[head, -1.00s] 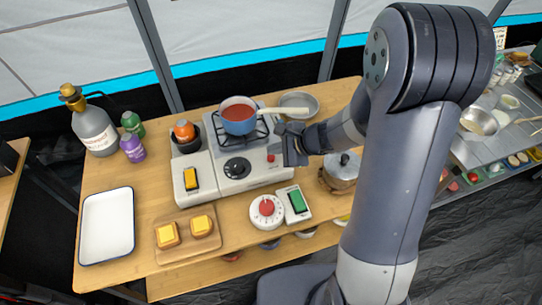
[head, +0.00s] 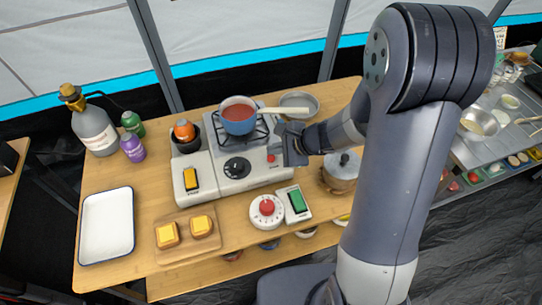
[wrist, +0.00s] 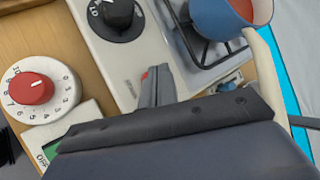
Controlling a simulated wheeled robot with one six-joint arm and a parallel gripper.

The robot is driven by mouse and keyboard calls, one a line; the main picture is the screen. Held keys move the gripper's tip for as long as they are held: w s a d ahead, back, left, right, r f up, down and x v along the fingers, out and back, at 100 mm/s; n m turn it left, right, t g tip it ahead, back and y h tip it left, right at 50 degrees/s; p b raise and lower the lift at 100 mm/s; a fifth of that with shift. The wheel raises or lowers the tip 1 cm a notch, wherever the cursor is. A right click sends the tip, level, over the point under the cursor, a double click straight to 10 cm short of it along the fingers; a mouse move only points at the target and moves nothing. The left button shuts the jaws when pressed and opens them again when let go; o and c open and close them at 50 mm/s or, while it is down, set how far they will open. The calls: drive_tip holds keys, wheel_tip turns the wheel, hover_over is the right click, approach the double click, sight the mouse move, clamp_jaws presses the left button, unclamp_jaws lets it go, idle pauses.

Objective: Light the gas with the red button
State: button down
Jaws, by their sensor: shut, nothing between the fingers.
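The small red button (head: 270,157) is on the front of the white gas stove (head: 250,183), right of the black knob (head: 237,168). In the wrist view only a sliver of the red button (wrist: 145,75) shows at the tip of my fingers. My gripper (head: 284,146) is shut and empty, with its fingertips right beside the button. I cannot tell whether they touch it. A blue pot (head: 239,122) of red soup sits on the burner, its pale handle pointing right. No flame is visible under the pot.
A red-and-white timer (head: 266,211) and a green switch (head: 298,200) lie in front of the stove. A lidded pot (head: 341,168) stands to the right, below my arm. A toast board (head: 185,244), white tray (head: 106,226) and gas bottle (head: 93,126) are left.

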drive_tip(key=shift+f+b, duration=0.4)
drive_tip(key=shift+b, duration=0.1)
drive_tip(key=shift+f+b, duration=0.5)
drive_tip(key=shift+b, duration=0.1)
idle(0.6)
drive_tip(key=shift+r, duration=0.1)
drive_tip(key=shift+r+p, duration=0.7)
drive_tip(key=shift+r, duration=0.15)
drive_tip(key=shift+r+p, duration=1.95)
drive_tip(key=shift+r, duration=0.55)
drive_tip(key=shift+f, duration=0.15)
